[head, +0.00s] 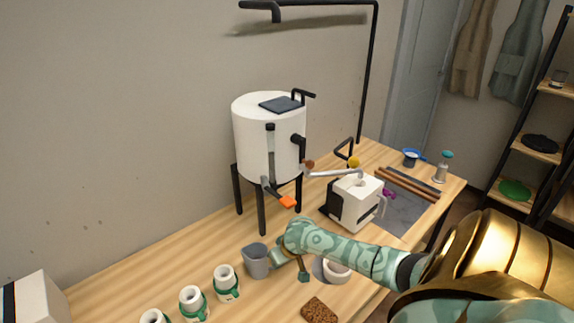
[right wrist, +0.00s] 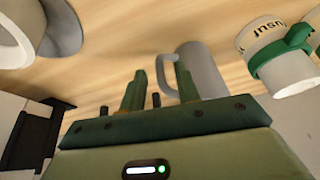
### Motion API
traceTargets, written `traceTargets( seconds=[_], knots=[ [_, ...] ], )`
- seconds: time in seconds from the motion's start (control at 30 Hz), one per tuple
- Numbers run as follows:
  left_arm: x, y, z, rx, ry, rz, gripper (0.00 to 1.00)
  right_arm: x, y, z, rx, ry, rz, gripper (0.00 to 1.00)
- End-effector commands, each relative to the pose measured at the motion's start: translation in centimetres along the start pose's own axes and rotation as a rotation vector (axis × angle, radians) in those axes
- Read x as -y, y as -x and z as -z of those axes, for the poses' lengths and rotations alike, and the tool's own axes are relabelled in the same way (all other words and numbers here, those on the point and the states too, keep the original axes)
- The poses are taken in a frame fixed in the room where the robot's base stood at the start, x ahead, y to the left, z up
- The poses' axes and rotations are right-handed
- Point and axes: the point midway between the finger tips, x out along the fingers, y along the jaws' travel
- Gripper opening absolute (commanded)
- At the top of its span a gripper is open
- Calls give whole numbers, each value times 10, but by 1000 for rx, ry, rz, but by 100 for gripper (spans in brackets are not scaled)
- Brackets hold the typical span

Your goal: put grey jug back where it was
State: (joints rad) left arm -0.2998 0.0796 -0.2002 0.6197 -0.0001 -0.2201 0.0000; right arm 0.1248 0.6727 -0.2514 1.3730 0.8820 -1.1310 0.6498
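The grey jug (head: 256,261) stands upright on the wooden table, below and in front of the white tank. My right gripper (head: 278,257) is just to the right of it, at its handle side. In the right wrist view the jug (right wrist: 207,72) is beyond my fingers, with its handle (right wrist: 160,72) toward the gap between them. The right gripper (right wrist: 159,88) has its two fingertips apart; no firm hold on the handle shows. Whether a finger touches the handle is unclear. My left gripper is out of view.
The white tank (head: 262,150) on black legs has an orange-handled tap (head: 287,202). Several white cups with green bands (head: 226,285) stand left of the jug.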

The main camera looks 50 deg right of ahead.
Motion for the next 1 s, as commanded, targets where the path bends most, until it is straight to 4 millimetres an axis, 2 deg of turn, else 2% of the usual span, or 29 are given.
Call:
traceTargets(
  seconds=[0.03,0.2,0.4,0.6,1.0],
  knots=[
    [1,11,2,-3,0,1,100,0,16,2,-1,3,0,32],
    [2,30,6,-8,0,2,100,-1,59,3,-2,3,-1,32],
    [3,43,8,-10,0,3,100,0,93,2,-1,1,0,32],
    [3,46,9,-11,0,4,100,0,104,1,0,0,1,32],
    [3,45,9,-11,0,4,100,0,104,1,0,-1,1,32]
  ],
)
